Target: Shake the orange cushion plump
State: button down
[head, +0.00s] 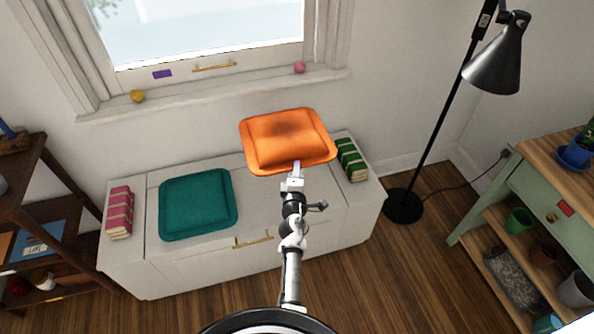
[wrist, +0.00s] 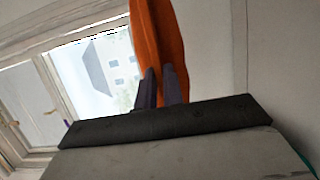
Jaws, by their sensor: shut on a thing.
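The orange cushion (head: 287,137) is held up above the right part of the white bench under the window. It looks square, with a flat rim around a dented middle. My gripper (head: 296,167) is shut on its near edge. In the wrist view the two dark fingers of my gripper (wrist: 160,88) pinch the orange cushion (wrist: 158,35), which stands edge-on and rises beyond the top of the frame. The cushion hides part of the bench top and wall behind it.
A teal cushion (head: 198,204) lies on the white bench (head: 190,264). A black floor lamp (head: 497,68) stands to the right. A yellow ball (head: 137,96) and pink ball (head: 299,67) sit on the sill.

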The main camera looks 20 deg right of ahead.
notch_tip(320, 180, down, 5)
jog(key=b, duration=0.4)
notch_tip(320, 180, up, 8)
jog(key=p, duration=0.7)
jog(key=shift+f+p, duration=0.2)
jog(key=shift+p, duration=0.2)
notch_tip(320, 180, down, 7)
jog(key=b, duration=0.7)
jog(key=shift+f, duration=0.2)
